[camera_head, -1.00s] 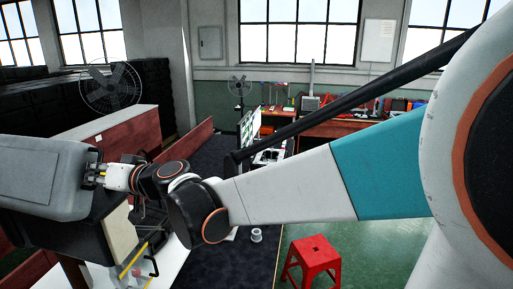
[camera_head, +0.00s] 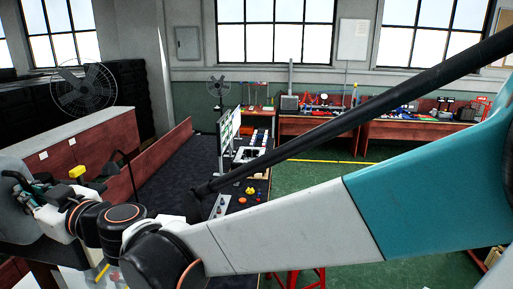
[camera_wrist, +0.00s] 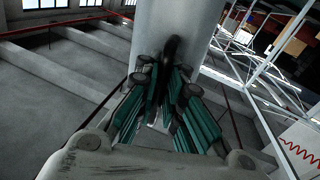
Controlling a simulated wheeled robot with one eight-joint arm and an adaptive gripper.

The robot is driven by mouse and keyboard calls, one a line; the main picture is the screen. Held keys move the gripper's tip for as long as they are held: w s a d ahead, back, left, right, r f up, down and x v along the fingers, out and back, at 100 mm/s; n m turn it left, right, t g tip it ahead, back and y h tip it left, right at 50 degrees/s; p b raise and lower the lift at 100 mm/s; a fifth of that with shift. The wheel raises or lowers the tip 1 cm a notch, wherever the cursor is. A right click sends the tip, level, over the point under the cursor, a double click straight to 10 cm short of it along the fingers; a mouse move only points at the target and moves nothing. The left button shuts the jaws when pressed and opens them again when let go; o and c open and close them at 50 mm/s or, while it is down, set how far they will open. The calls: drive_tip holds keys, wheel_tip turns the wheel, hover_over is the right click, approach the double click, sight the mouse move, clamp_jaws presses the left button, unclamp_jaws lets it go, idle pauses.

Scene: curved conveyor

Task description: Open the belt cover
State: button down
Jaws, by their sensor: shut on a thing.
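The belt cover (camera_head: 22,225) is a grey, rounded panel at the far left edge of the head view, partly cut off by the frame. It looks raised and tilted. In the wrist view the cover (camera_wrist: 198,28) fills the top middle, with a black handle (camera_wrist: 172,50) standing out from it. My gripper (camera_wrist: 172,88), with green-padded fingers, is closed around this handle. In the head view my gripper (camera_head: 38,190) is at the cover's right side, small and partly hidden.
A dark bench (camera_head: 190,165) with a monitor and small parts stands right of the cover. Red workbenches (camera_head: 330,128) line the back wall. A black fan (camera_head: 83,90) stands at the left. Green floor (camera_head: 310,175) is open in the middle. My arm crosses the foreground.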

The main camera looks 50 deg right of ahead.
drive_tip(key=shift+s+f, duration=0.1)
drive_tip(key=shift+s, duration=0.05)
idle(0.3)
drive_tip(key=c, duration=2)
unclamp_jaws()
drive_tip(key=shift+s+d, duration=0.1)
drive_tip(key=shift+d, duration=0.1)
drive_tip(key=v, duration=1.1)
drive_tip(key=shift+s, duration=0.4)
drive_tip(key=shift+f, duration=0.1)
